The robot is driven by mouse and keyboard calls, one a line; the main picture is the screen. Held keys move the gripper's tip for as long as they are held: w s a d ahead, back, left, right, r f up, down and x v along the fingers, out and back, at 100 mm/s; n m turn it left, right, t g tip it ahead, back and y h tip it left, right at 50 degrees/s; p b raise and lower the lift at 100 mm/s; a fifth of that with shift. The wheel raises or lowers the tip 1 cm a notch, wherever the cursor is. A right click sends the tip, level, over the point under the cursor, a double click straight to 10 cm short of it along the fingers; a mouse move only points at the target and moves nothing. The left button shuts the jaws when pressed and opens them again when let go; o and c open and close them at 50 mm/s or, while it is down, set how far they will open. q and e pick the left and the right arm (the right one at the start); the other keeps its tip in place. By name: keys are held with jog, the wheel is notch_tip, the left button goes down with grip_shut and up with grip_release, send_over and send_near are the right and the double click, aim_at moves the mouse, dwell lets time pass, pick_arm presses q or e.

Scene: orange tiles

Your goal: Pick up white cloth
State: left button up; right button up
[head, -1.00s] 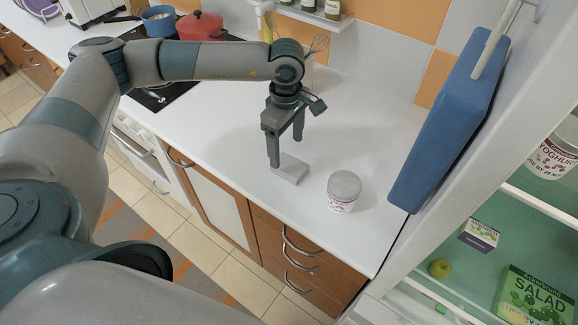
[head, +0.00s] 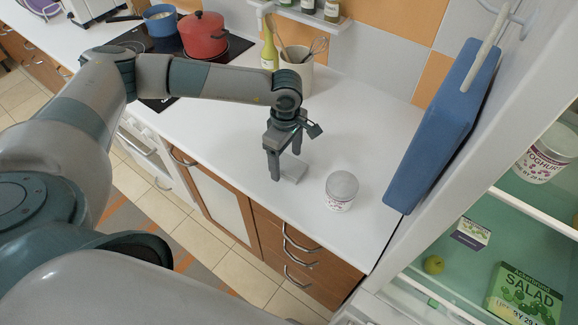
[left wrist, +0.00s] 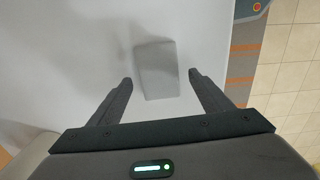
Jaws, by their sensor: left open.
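The white cloth (head: 293,171) is a small folded light-grey block lying flat on the white counter. In the left wrist view the cloth (left wrist: 157,69) lies ahead of the fingertips, roughly midway between them. My left gripper (head: 286,164) points down just above and beside the cloth, with its fingers apart and nothing between them. In the left wrist view the gripper (left wrist: 160,78) also shows open, with its jaws wider than the cloth. One finger partly hides the cloth in the head view. My right gripper is not in view.
A yoghurt tub (head: 341,191) stands on the counter right of the cloth. The counter (head: 340,110) behind the cloth is clear.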

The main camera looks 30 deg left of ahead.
aim_at(286, 163)
pick_arm(q)
jog(key=c, duration=1.1)
jog(key=shift+c, duration=0.2)
jog(key=shift+r, duration=0.2)
jog(key=shift+r+b, duration=0.55)
jog(key=shift+b, duration=0.15)
notch_tip(286, 163, up, 2)
jog(key=shift+r+b, duration=0.2)
jog(key=shift+b, duration=0.65)
jog(key=s+d+r+b, duration=0.2)
jog(key=d+r+b, duration=0.3)
jog(key=d, duration=0.6)
notch_tip(286, 163, up, 2)
jog(key=shift+d+r, duration=0.1)
jog(key=shift+d, duration=0.2)
